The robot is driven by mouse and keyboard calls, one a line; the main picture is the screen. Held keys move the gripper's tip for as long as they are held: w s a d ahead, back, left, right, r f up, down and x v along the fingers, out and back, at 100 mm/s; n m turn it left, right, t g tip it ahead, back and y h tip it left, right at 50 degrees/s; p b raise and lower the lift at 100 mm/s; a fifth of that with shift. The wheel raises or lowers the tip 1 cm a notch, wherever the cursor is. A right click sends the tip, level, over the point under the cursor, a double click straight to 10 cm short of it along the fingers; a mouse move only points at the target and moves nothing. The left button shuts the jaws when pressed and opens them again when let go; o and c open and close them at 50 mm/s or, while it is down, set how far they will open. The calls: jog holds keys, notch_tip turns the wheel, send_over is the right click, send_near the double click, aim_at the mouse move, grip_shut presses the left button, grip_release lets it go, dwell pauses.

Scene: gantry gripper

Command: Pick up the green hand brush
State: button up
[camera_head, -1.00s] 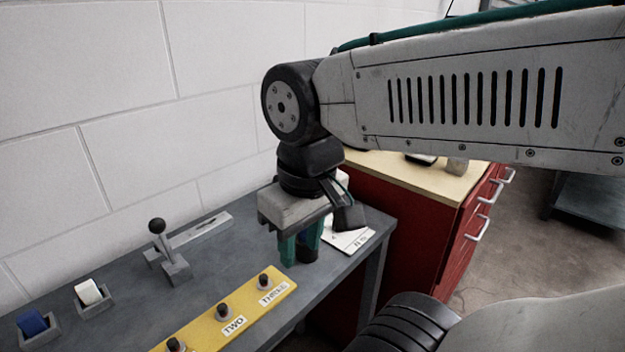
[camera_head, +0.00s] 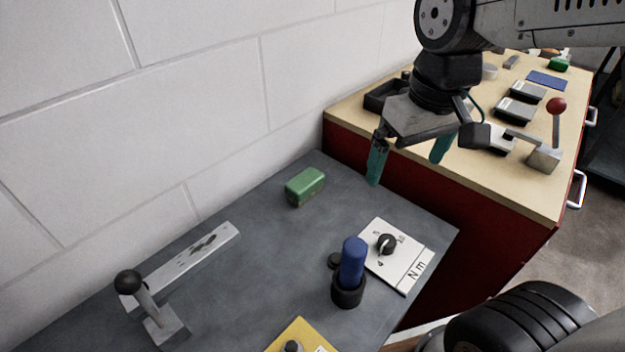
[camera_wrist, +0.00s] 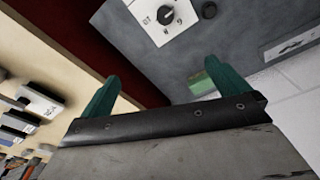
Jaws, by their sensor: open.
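The green hand brush (camera_head: 305,188) looks like a short green block and lies on the grey bench near the white wall. My gripper (camera_head: 406,170) is open and empty, with two teal fingers spread apart. It is above the bench's far end, to the right of the brush in the head view and apart from it. In the wrist view, my gripper (camera_wrist: 164,71) has the brush (camera_wrist: 201,84) partly hidden behind its right finger.
A blue cylinder (camera_head: 353,262) stands upright in a black holder beside a white dial plate (camera_head: 410,262). A black-knobbed lever (camera_head: 146,300) is at the left. The red cabinet (camera_head: 440,195) has a cluttered wooden top. The bench around the brush is clear.

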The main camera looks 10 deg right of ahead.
jog(key=w+a+f+n, duration=0.2)
jog(key=w+a+f, duration=0.1)
jog(key=w+a, duration=0.3)
jog(key=n, duration=0.2)
send_over(305, 179)
jog(key=d, duration=0.1)
jog(key=shift+y, duration=0.3)
jog(key=f, duration=0.3)
jog(key=s+f, duration=0.1)
jog(key=f, duration=0.1)
jog(key=shift+d, duration=0.1)
jog(key=shift+n, duration=0.3)
jog(key=f, duration=0.5)
jog(key=w+a+f, duration=0.1)
jog(key=f, duration=0.2)
jog(key=shift+a+f, duration=0.1)
jog(key=c, duration=1)
